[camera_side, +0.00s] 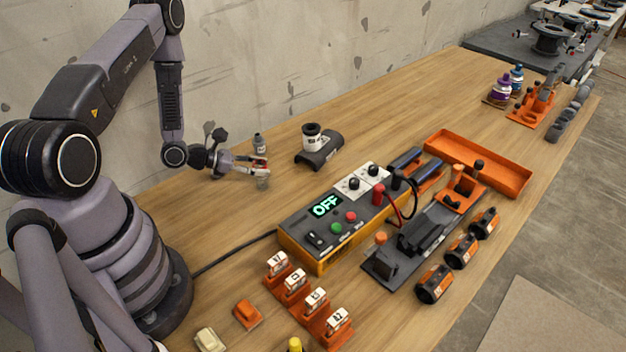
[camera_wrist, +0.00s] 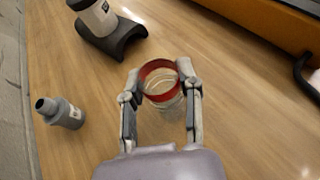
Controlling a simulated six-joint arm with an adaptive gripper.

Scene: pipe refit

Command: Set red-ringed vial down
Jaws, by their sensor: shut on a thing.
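The red-ringed vial (camera_wrist: 161,83) is a clear, round vessel with a red band at its rim, seen from above in the wrist view. My gripper (camera_wrist: 160,92) is shut on it, one finger on each side near the rim. In the side view my gripper (camera_side: 265,172) is low over the wooden table at the left, with the vial (camera_side: 263,184) small between its fingertips. The vial looks upright. I cannot tell whether its base touches the table.
A grey bottle (camera_wrist: 61,112) stands close by, left of the gripper in the wrist view. A dark cradle (camera_side: 319,151) holding a white-labelled container (camera_side: 312,135) is to the right. The control box (camera_side: 335,220) reading OFF lies in front. Bare tabletop surrounds the vial.

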